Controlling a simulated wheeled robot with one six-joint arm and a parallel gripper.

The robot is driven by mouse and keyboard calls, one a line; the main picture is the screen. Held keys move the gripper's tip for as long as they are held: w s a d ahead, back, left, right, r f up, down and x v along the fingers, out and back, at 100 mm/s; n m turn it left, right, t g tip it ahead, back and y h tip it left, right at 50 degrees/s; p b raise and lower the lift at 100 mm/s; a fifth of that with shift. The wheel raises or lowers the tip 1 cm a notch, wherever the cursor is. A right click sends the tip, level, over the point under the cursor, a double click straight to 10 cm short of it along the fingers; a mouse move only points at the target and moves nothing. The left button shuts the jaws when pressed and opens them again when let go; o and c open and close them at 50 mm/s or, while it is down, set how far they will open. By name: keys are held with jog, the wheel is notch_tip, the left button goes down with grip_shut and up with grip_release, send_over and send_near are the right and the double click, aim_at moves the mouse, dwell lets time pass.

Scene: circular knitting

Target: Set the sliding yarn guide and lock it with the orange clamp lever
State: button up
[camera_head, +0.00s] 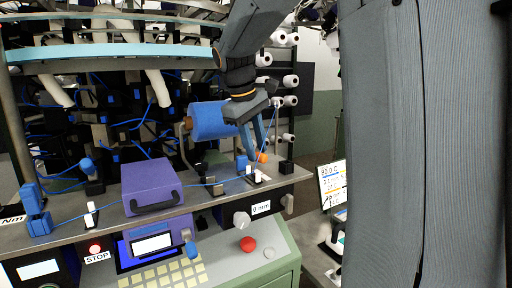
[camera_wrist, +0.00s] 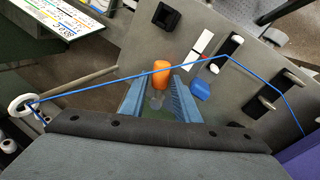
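The orange clamp lever (camera_head: 262,157) shows as a small upright knob on the grey deck, partly behind my gripper. In the wrist view the orange lever (camera_wrist: 161,73) stands at the fingertips, between their lines. My gripper (camera_head: 256,147) points down at the deck; its blue fingers (camera_wrist: 157,88) are apart. Whether they touch the lever, I cannot tell. A white guide peg (camera_head: 257,174) stands in front of the lever; in the wrist view a white peg (camera_wrist: 214,69) sits by a dark slot. A white scale strip (camera_wrist: 200,42) lies near the slot. Blue yarn (camera_wrist: 120,80) crosses this area.
A blue block (camera_head: 242,165) stands left of the fingers. A purple box (camera_head: 150,184) with a handle sits further left. A large blue spool (camera_head: 212,120) is behind. Below are a white knob (camera_head: 241,219) and a red button (camera_head: 247,243).

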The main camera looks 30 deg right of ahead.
jog(key=shift+w+d+f, duration=0.1)
jog(key=shift+d+f, duration=0.05)
jog(key=shift+f, duration=0.4)
grip_shut()
